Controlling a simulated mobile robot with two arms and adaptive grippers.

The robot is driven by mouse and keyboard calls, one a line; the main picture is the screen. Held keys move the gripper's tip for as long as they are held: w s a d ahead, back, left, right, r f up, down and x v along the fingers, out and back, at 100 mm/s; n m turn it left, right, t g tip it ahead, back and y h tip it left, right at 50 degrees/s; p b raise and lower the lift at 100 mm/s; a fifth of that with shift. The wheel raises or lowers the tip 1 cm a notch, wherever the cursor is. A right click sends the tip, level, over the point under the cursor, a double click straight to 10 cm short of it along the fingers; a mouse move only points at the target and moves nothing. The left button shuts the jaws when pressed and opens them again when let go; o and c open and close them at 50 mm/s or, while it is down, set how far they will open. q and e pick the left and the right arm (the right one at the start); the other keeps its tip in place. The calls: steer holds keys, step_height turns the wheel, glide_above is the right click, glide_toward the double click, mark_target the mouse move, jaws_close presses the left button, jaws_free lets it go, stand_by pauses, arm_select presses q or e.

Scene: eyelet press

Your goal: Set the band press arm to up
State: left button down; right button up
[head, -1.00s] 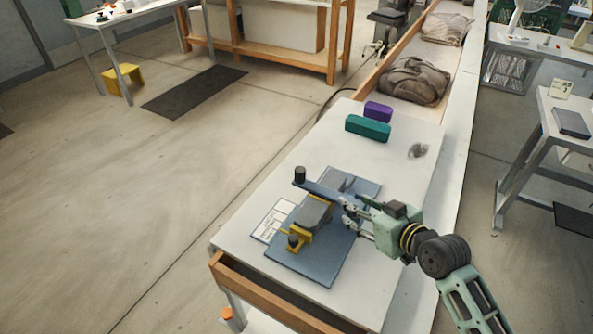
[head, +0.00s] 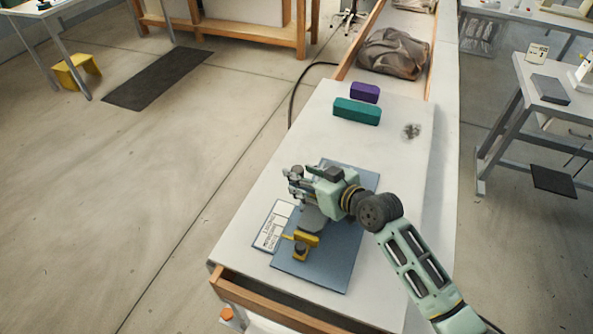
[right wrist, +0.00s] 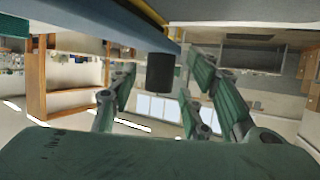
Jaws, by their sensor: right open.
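The band press stands on a blue base plate (head: 335,262), with a grey body (head: 313,220) and a yellow part with a dark knob (head: 301,248) at its near end. My right gripper (head: 291,184) is over the far end of the press and hides most of the press arm. In the right wrist view the blue arm (right wrist: 85,42) crosses the top, and its black cylindrical handle (right wrist: 160,73) shows between the two open fingers of my right gripper (right wrist: 165,98). Whether a finger touches the handle I cannot tell. My left gripper is out of view.
A white card (head: 271,229) lies left of the base plate. A teal block (head: 357,112) and a purple block (head: 365,92) sit farther back on the white table (head: 300,130).

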steer(key=shift+x, duration=1.25)
steer(key=shift+w+a+f, duration=0.1)
steer(key=shift+w+a, duration=0.1)
steer(key=shift+w, duration=0.05)
steer(key=c, duration=1)
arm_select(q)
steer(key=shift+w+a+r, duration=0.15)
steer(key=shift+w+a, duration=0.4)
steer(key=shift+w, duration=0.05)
arm_select(e)
steer(key=shift+d, duration=0.1)
jaws_close()
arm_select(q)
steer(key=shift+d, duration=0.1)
